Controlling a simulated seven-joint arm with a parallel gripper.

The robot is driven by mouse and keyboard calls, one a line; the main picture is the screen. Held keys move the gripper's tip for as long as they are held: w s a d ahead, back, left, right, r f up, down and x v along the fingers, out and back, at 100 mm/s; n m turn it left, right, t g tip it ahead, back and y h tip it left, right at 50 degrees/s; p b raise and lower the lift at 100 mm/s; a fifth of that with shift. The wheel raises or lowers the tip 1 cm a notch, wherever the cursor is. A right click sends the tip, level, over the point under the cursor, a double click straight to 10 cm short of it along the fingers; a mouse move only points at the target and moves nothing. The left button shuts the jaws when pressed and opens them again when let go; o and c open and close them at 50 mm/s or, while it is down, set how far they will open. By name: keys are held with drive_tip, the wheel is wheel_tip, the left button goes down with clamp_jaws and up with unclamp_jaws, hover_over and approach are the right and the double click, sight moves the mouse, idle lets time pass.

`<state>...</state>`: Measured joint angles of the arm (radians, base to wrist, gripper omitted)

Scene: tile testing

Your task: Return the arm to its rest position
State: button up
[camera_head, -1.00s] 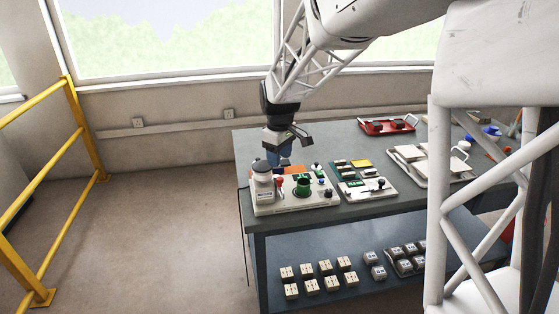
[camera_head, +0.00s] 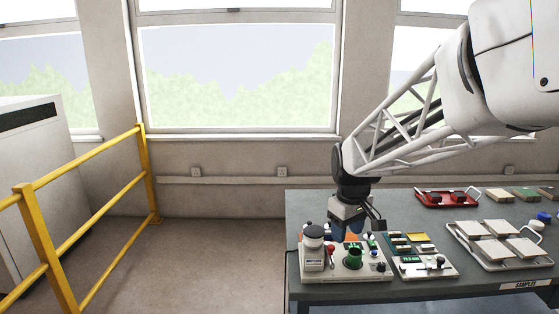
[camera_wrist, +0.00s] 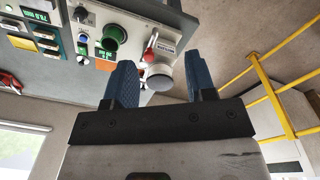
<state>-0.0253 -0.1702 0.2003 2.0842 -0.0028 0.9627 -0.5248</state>
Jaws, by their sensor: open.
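My gripper (camera_head: 346,232) hangs from my arm over the back of the testing machine on the table in the head view. In the wrist view its two blue fingers (camera_wrist: 161,88) are spread apart with nothing between them. The testing machine (camera_head: 343,268) has a pale panel, a green round fixture, a red knob and a white-topped cylinder. In the wrist view the machine (camera_wrist: 128,22) shows beyond the fingertips. I cannot tell the exact gap between fingers and machine.
A control panel (camera_head: 424,263) sits right of the machine. A tray of tiles (camera_head: 532,262) and a red tray (camera_head: 434,202) stand farther right on the grey table (camera_head: 395,210). A yellow railing (camera_head: 147,180) stands left, with open floor between it and the table.

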drive_tip(key=s+d+m+t, duration=0.1)
drive_tip(key=s+m, duration=0.5)
drive_tip(key=s, duration=2.1)
drive_tip(key=shift+s+d+r+m+t, duration=0.15)
drive_tip(key=shift+s+d+m+t, duration=0.15)
drive_tip(key=shift+s+d+t, duration=0.1)
